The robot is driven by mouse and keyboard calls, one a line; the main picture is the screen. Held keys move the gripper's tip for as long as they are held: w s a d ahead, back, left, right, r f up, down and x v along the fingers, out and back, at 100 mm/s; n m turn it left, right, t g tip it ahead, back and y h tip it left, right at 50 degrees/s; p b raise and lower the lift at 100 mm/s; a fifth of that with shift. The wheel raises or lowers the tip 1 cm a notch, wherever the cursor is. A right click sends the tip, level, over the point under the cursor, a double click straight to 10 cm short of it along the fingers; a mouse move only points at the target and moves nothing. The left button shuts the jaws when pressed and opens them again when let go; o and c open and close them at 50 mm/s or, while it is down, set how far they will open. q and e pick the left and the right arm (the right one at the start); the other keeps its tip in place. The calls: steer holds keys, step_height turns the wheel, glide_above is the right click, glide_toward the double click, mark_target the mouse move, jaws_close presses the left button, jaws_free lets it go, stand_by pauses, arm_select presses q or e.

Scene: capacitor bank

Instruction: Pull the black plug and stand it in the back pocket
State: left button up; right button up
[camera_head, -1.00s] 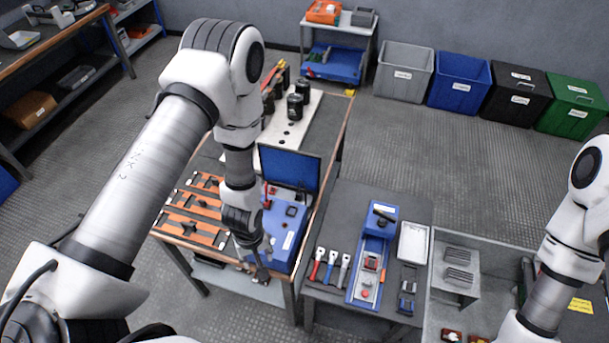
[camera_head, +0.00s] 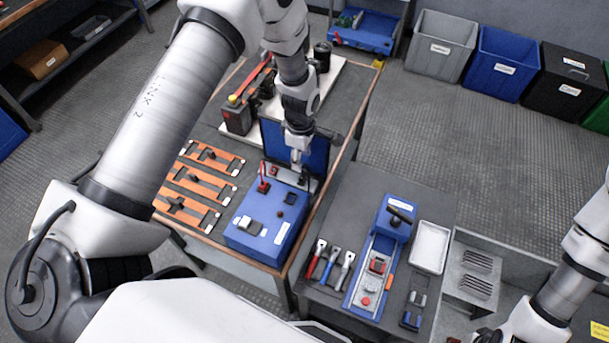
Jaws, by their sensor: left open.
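The blue tester box (camera_head: 262,240) stands on the left bench with its blue lid (camera_head: 318,155) raised at the back. A grey strip (camera_head: 282,175) runs along the rear of its top. My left gripper (camera_head: 302,172) points down over the right part of this strip, in front of the lid, with its jaws open. A small dark shape, perhaps the black plug (camera_head: 303,182), shows right at the fingertips. I cannot tell whether it touches them or is seated. A red plug (camera_head: 263,182) stands upright farther left. My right gripper (camera_head: 486,335) is low at the bottom right, its fingers unclear.
Orange bars (camera_head: 200,185) lie left of the box. A black block with red parts (camera_head: 240,115) stands behind it. The right table holds hand tools (camera_head: 330,265), a blue fixture (camera_head: 375,265) and a white tray (camera_head: 430,247). Bins (camera_head: 510,65) stand at the back.

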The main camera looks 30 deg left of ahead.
mark_target(302, 172)
arm_select(q)
steer(key=shift+f, duration=0.15)
steer(key=f+b, duration=0.2)
steer(key=f, duration=0.1)
steer(key=f+b, duration=0.2)
steer(key=f, duration=0.1)
steer(key=f+b, duration=0.2)
steer(key=f, duration=0.1)
steer(key=shift+w, duration=0.25)
stand_by(0.9)
jaws_close()
steer(key=shift+r, duration=0.1)
steer(key=shift+r+p, duration=2.3)
steer(key=shift+r, duration=0.6)
